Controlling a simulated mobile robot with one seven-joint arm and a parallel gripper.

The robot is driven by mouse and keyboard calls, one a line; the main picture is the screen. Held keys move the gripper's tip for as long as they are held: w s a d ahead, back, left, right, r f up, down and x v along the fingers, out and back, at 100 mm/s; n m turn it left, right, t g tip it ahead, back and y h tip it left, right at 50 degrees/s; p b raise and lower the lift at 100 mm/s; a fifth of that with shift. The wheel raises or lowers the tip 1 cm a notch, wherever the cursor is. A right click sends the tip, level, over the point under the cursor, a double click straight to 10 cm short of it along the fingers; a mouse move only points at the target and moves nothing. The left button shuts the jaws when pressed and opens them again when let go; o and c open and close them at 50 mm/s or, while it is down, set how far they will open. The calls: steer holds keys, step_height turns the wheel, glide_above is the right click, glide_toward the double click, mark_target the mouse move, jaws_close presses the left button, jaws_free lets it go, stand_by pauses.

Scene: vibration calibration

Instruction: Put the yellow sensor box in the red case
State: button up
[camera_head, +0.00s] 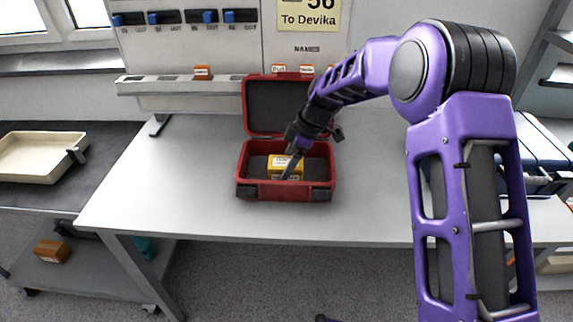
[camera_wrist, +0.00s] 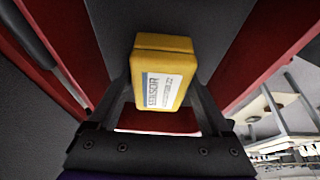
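The yellow sensor box (camera_head: 285,161) is inside the open red case (camera_head: 283,192), over its dark lining. It also shows in the wrist view (camera_wrist: 163,72), slightly turned, with a white printed label facing my camera. My gripper (camera_head: 289,168) reaches down into the case, with one finger crossing in front of the box. In the wrist view, the fingers of my gripper (camera_wrist: 162,80) lie close along both sides of the box and appear shut on it. Whether the underside of the box touches the lining is hidden.
The case lid (camera_head: 274,106) stands open at the back. The grey table (camera_head: 190,175) is clear to the left of the case. A beige tray (camera_head: 38,157) sits on a dark side surface at left. An orange box (camera_head: 51,251) lies on a lower shelf.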

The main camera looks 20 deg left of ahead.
steer(key=shift+o, duration=1)
steer(key=shift+r, duration=0.15)
steer(key=shift+r, duration=0.2)
steer(key=p+v, duration=0.1)
steer(key=v, duration=1)
steer(key=shift+d+r+p, duration=0.2)
steer(key=shift+r+p, duration=0.1)
steer(key=shift+p, duration=0.05)
steer(key=shift+w, duration=0.2)
